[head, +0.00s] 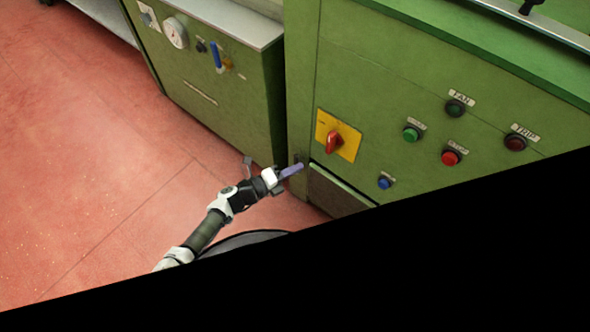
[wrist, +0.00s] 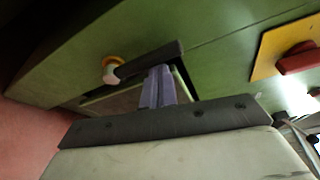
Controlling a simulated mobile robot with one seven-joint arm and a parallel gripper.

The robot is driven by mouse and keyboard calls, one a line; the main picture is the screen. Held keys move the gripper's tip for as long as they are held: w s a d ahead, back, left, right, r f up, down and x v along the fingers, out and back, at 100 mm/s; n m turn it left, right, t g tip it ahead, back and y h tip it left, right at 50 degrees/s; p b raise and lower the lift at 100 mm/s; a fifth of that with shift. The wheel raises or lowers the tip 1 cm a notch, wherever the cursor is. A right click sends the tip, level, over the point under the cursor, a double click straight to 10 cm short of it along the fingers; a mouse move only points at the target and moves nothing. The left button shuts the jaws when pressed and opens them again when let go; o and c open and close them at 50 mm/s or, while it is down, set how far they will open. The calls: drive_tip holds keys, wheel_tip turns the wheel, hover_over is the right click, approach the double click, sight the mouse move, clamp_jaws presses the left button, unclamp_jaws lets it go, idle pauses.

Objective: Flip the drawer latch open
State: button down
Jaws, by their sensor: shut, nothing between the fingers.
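The drawer latch (wrist: 150,61) is a dark bar on the green cabinet front, with a pale round pivot and an orange ring at its left end. In the wrist view it lies across the top of the drawer (wrist: 115,102), sloping up to the right. In the head view only a small dark part of the latch (head: 298,157) shows beside the drawer (head: 338,192). My gripper (head: 300,167) has its purple fingers shut and empty. In the wrist view the fingertips (wrist: 159,70) are at the bar's lower edge, right of the pivot; I cannot tell whether they touch.
A yellow plate with a red rotary switch (head: 334,142) is on the panel up and right of the drawer. Several push-buttons sit further right. A lower green cabinet (head: 225,85) with a gauge stands at left. The red floor (head: 90,150) is open.

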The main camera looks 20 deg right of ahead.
idle(0.4)
drive_tip(key=v, duration=1.4)
drive_tip(key=shift+p, duration=0.3)
drive_tip(key=shift+d, duration=0.1)
